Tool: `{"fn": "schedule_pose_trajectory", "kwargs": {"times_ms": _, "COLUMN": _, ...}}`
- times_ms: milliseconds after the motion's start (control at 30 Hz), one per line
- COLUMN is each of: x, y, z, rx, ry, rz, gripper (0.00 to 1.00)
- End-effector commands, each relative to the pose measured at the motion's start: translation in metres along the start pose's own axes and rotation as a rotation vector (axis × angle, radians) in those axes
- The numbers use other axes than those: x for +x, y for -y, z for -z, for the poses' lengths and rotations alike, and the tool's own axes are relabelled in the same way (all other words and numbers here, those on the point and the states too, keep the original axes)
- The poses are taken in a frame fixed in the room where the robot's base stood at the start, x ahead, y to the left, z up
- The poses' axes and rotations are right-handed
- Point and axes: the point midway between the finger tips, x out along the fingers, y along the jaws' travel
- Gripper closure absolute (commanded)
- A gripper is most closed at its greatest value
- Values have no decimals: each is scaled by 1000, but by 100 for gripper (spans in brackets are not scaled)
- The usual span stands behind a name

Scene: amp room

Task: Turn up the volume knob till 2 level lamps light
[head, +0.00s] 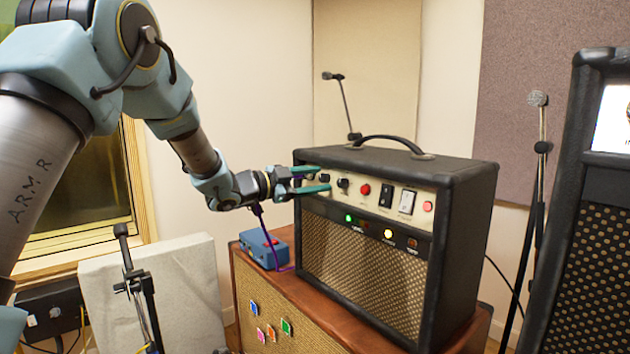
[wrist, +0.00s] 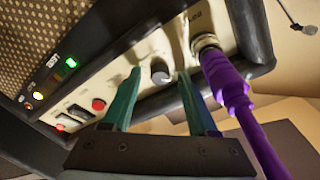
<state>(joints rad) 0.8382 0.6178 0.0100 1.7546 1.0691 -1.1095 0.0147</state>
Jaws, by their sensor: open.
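The amplifier (head: 470,200) stands on a wooden cabinet, with a cream control panel (head: 328,196) on its front. My gripper (head: 312,183) is open at the panel's left end. In the wrist view a dark round knob (wrist: 160,73) with a pale mark sits between the open fingers of my gripper (wrist: 157,92); contact is not clear. Below the panel a green lamp (head: 348,218) and a yellowish lamp (head: 388,234) are lit. A further lamp (head: 412,243) looks dim. I cannot tell which are level lamps.
A purple cable (wrist: 228,85) is plugged in close beside one finger. Red buttons (head: 365,189) and rocker switches (head: 385,195) lie further right on the panel. A blue pedal (head: 262,247) sits on the cabinet (head: 312,312). Microphone stands (head: 530,220) flank the amplifier.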

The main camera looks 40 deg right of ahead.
Motion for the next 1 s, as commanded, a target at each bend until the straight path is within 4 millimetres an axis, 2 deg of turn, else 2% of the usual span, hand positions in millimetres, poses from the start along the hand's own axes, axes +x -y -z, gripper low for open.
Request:
{"fn": "schedule_pose_trajectory", "kwargs": {"times_ms": 167, "x": -2, "y": 0, "z": 0, "rx": 0, "ry": 0, "rz": 1, "gripper": 41}}
{"fn": "schedule_pose_trajectory", "kwargs": {"times_ms": 267, "x": -12, "y": 0, "z": -1, "rx": 1, "ry": 1, "rz": 1, "gripper": 41}}
{"fn": "schedule_pose_trajectory", "kwargs": {"times_ms": 700, "x": -92, "y": 0, "z": -1, "rx": 0, "ry": 2, "rz": 3, "gripper": 41}}
{"fn": "schedule_pose_trajectory", "kwargs": {"times_ms": 833, "x": -104, "y": 0, "z": 0, "rx": 0, "ry": 1, "rz": 1, "gripper": 41}}
{"fn": "schedule_pose_trajectory", "kwargs": {"times_ms": 1000, "x": -108, "y": 0, "z": 0, "rx": 0, "ry": 0, "rz": 1, "gripper": 41}}
